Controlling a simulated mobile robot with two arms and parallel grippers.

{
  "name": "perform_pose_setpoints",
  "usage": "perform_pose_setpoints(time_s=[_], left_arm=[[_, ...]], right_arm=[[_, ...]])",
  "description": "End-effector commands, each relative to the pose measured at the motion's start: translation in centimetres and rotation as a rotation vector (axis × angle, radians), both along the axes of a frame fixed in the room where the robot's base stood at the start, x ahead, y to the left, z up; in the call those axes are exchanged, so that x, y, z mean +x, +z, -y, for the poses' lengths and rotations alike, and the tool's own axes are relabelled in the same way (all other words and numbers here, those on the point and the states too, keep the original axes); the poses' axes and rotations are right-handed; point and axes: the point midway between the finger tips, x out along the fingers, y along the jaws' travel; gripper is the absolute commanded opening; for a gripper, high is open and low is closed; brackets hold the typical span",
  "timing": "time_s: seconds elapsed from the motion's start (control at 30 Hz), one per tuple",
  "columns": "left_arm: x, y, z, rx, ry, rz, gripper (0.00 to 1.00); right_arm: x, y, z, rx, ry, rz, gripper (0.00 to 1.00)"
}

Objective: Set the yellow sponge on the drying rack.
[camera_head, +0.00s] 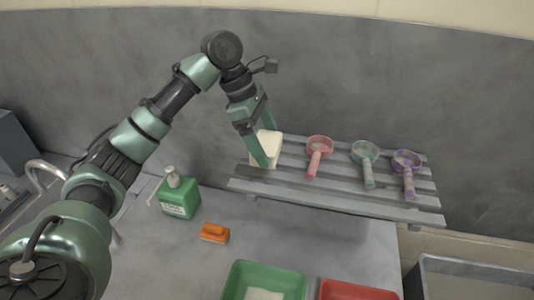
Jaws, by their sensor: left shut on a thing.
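The pale yellow sponge (267,150) is at the left end of the drying rack (335,201), a grey slatted shelf against the wall. My left gripper (269,146) points down and is shut on the sponge, with one finger on its near side and one on its far side. The sponge overlaps the rack's slats in the picture; I cannot tell whether it touches them. My right gripper is not in view.
Pink (319,148), green (366,156) and purple (406,165) handled cups lie on the rack, right of the sponge. Below are a green pump bottle (180,197), an orange brush (215,233), a green tub (264,277) and a red tub (355,290). A faucet (40,167) stands left.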

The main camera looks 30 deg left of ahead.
Motion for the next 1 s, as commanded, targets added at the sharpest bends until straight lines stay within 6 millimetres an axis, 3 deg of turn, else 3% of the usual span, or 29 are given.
perform_pose_setpoints(time_s=[0.43,0.77,0.8,0.83,1.0], left_arm=[[-0.1,-4.4,0.0,0.001,-0.001,-0.001,0.47],[0.0,-4.8,0.0,0.000,-0.001,-0.001,0.47],[0.0,-4.8,0.0,0.000,-0.001,0.000,0.91],[0.0,-4.8,0.0,0.000,-0.001,0.000,0.99],[0.0,-4.8,0.0,0.000,-0.001,0.000,1.00]], right_arm=[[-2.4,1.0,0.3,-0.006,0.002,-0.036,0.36],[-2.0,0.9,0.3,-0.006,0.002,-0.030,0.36],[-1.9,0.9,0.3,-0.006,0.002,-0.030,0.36],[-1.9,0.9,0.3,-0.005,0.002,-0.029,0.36],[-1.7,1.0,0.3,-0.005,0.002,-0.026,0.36]])
